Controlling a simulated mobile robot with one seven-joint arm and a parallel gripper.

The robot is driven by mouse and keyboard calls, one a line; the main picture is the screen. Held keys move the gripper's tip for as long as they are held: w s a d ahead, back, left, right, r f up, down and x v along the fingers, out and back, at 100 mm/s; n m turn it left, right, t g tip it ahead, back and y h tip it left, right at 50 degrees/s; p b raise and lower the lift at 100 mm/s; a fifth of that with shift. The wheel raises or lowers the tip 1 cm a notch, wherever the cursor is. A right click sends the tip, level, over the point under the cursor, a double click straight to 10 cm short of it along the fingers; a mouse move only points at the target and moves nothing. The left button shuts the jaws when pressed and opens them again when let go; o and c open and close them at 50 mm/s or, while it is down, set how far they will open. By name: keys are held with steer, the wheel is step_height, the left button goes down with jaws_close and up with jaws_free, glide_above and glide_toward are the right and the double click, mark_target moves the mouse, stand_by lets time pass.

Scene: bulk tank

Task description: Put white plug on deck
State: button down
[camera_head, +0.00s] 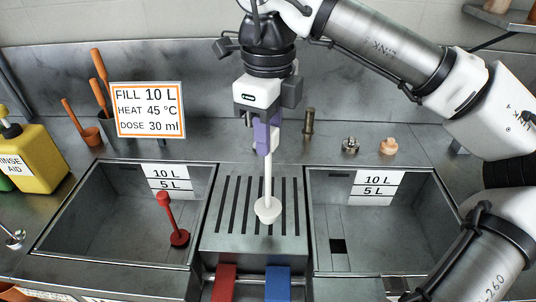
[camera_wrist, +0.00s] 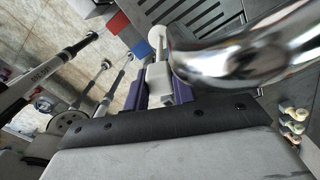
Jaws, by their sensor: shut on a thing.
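The white plug (camera_head: 267,208) has a long stem and a round base, and hangs upright over the slotted deck (camera_head: 240,195) between the two basins. My gripper (camera_head: 266,140), with purple fingers, is shut on the top of its stem. I cannot tell whether the base touches the deck. In the wrist view the white plug (camera_wrist: 160,70) extends away from between my purple fingers (camera_wrist: 160,92), partly behind a shiny metal pipe. A red plug (camera_head: 176,225) stands in the left basin.
The left basin (camera_head: 110,250) and right basin (camera_head: 385,255) flank the deck. Red (camera_head: 224,283) and blue (camera_head: 277,284) blocks are at the deck's front. A sign (camera_head: 148,110), a yellow bottle (camera_head: 38,158) and small fittings (camera_head: 350,146) stand around.

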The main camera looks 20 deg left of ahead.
steer(key=shift+f, duration=2.6)
steer(key=shift+f, duration=0.15)
steer(key=c, duration=1.2)
jaws_free()
steer(key=shift+o, duration=0.2)
steer(key=shift+r, duration=0.2)
step_height(320, 180, up, 12)
steer(key=shift+r, duration=0.1)
